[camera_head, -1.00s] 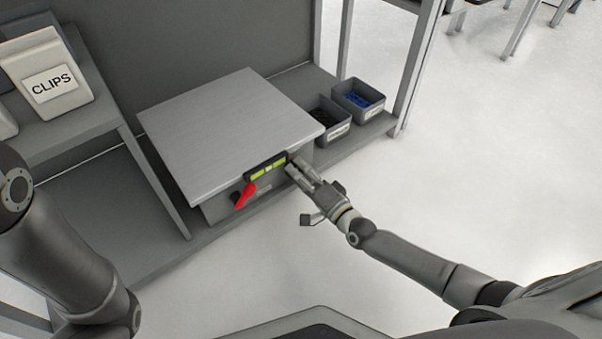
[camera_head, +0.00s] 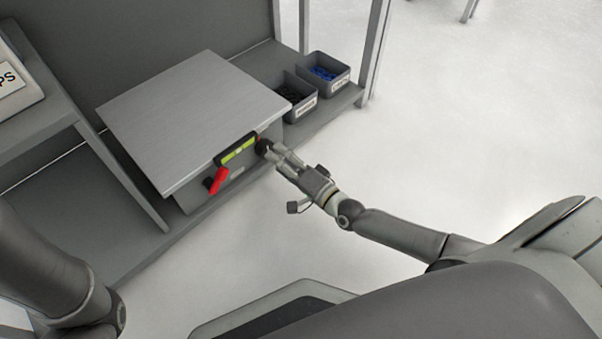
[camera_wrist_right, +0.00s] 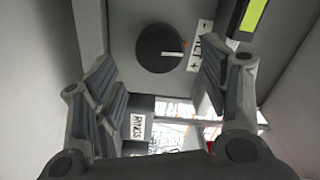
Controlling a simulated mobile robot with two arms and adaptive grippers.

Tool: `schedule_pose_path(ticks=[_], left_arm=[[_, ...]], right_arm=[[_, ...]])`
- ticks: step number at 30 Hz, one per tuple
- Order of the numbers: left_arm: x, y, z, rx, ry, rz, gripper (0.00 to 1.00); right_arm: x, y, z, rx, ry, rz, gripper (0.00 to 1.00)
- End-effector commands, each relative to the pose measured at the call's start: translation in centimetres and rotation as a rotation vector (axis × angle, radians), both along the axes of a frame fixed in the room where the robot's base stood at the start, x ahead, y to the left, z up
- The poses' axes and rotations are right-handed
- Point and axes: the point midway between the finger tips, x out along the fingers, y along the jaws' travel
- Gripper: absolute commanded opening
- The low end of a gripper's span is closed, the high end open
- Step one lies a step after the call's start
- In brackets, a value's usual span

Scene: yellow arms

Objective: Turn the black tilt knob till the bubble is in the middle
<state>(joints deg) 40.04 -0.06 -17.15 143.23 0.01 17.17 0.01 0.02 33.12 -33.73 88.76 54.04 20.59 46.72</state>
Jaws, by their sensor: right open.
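The black tilt knob (camera_head: 263,146) is on the front of a grey box with a sloping top (camera_head: 195,110). In the right wrist view the round knob (camera_wrist_right: 160,48) has a white pointer line aimed right, with a small orange mark near its rim. My right gripper (camera_head: 275,156) is open, its fingertips close in front of the knob. In the wrist view the knob shows between the spread fingers, and I see no contact. The yellow-green bubble level (camera_head: 238,150) sits left of the knob; the bubble's position is too small to tell. My left gripper is out of view.
A red lever (camera_head: 218,180) sticks out of the box front, left of the knob. A white label (camera_wrist_right: 199,47) is beside the knob. Two grey bins (camera_head: 296,103) (camera_head: 325,73) stand right of the box. The floor in front is clear.

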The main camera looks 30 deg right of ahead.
Motion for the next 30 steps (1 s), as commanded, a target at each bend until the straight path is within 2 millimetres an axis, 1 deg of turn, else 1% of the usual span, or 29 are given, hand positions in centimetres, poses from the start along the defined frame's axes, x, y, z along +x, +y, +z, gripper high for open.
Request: schedule_pose_path(ticks=[1,6,12,18,30], left_arm=[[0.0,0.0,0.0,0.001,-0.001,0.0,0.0],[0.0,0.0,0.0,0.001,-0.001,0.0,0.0],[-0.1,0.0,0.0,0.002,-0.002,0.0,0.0],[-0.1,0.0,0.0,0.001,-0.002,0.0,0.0],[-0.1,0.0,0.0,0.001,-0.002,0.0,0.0]], right_arm=[[-1.1,-0.3,-0.1,-0.002,0.004,0.002,0.68],[-4.1,-1.5,-0.2,-0.001,0.006,0.001,0.68],[-6.7,-2.4,-0.1,-0.001,0.005,0.001,0.68],[-7.7,-2.8,0.0,0.0,0.001,0.001,0.68],[-7.8,-2.8,0.0,0.0,0.001,0.001,0.68]])
